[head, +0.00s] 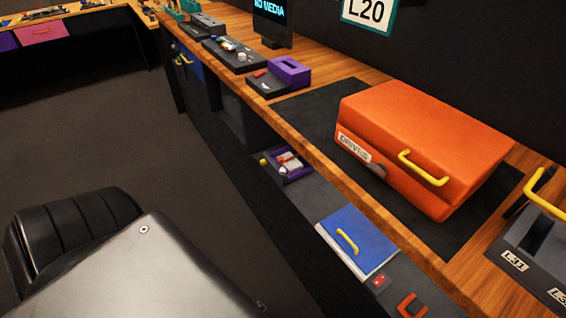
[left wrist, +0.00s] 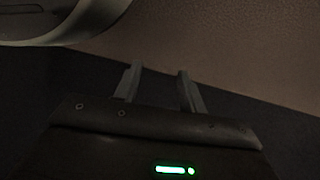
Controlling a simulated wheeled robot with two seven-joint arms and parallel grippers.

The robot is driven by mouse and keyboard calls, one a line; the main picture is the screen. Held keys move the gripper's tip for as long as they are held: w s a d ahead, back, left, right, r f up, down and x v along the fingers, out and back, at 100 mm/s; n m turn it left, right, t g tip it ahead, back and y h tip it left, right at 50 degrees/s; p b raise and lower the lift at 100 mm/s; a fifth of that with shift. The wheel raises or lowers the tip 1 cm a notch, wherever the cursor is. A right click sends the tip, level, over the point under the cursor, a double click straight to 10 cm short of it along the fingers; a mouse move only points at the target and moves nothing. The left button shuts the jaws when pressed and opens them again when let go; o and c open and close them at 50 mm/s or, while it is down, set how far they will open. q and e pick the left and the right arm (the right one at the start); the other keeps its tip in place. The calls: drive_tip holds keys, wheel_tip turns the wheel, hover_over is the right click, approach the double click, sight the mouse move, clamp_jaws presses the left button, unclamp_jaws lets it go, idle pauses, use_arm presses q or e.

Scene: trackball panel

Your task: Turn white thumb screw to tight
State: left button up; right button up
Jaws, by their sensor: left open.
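A small purple-framed panel (head: 303,176) sits on the dark front below the counter edge in the head view. It has a pale centre with a red part. A small white knob (head: 283,171) shows at its lower left corner, and a yellow knob (head: 263,161) stands out left of it. The white knob may be the thumb screw; its tightness is too small to tell. My left gripper (left wrist: 157,82) shows in the left wrist view, open and empty, its two fingers apart over dark, bare surfaces. Neither gripper shows in the head view.
An orange case (head: 425,130) with a yellow handle stands on a black mat on the wooden counter (head: 325,160). A blue panel (head: 358,243) with a yellow handle is lower right of the purple panel. The grey floor (head: 100,130) left of the counter is largely clear.

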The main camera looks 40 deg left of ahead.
use_arm(q)
drive_tip(key=w+a+r+n+t+b, duration=0.1)
drive_tip(key=w+r+t+b, duration=0.1)
drive_tip(key=w, duration=0.5)
drive_tip(key=w+a+r+n+t+b, duration=0.1)
drive_tip(key=w+r+t, duration=0.15)
drive_tip(key=w, duration=0.45)
drive_tip(key=n+t+y+b, duration=0.6)
drive_tip(key=t+y+b, duration=0.1)
drive_tip(key=t+y, duration=0.15)
approach(282, 172)
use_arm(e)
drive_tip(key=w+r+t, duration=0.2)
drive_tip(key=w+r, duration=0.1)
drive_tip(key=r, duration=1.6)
use_arm(q)
drive_tip(key=b+x, duration=0.1)
drive_tip(key=x, duration=0.9)
drive_tip(key=shift+w+a, duration=0.1)
drive_tip(key=shift+w, duration=0.05)
drive_tip(key=shift+w+a, duration=0.2)
drive_tip(key=shift+w, duration=0.2)
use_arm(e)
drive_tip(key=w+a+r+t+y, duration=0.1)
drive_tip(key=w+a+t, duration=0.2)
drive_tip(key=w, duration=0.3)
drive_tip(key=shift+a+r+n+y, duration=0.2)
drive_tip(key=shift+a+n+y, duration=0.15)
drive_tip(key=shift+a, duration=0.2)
